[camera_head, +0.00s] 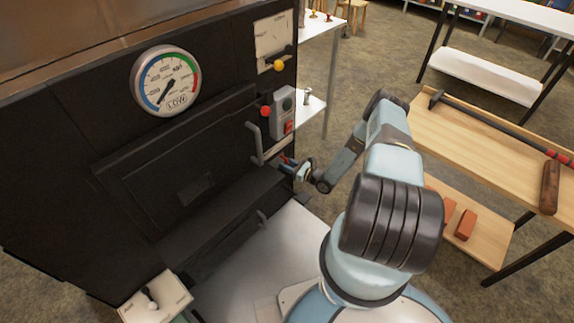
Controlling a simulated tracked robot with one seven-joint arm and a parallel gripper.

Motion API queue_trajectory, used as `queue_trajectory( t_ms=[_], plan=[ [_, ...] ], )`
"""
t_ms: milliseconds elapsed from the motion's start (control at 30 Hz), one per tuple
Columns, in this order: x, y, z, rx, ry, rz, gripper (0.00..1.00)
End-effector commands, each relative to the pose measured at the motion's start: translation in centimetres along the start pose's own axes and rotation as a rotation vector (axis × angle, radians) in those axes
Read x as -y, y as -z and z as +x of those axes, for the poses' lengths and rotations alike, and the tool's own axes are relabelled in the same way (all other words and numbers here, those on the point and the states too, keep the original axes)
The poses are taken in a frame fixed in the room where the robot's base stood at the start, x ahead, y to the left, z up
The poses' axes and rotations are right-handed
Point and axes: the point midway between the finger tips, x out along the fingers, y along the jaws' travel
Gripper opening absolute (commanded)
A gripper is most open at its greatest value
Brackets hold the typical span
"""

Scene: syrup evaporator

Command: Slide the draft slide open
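The black evaporator front (140,165) fills the left of the view. I cannot tell for sure which part is the draft slide. A pale strip (278,148) sits low at the right edge of the front, and a white marked plate (272,36) with a yellow knob (278,65) sits higher up. My gripper (288,161) is at the right edge of the front, just below the pale strip, by a small red part. It is small and partly hidden by its own wrist. I cannot tell whether it touches anything or is open.
A grey door handle (254,143) sticks out just left of my gripper, with a red knob (265,112) and a grey button box (284,112) above. A round gauge (166,81) reads LOW. A wooden bench (480,140) with tools stands right.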

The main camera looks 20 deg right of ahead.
Motion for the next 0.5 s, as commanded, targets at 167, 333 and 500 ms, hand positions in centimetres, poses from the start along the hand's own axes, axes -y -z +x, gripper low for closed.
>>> queue_trajectory(
  t_ms=[167, 333, 500],
  plan=[
    [0.01, 0.00, 0.06, 0.000, 0.000, 0.000, 0.35],
    [0.02, 0.00, 0.04, 0.000, 0.001, 0.000, 0.26],
    [0.03, 0.00, 0.03, 0.000, 0.001, 0.000, 0.10]
  ],
)
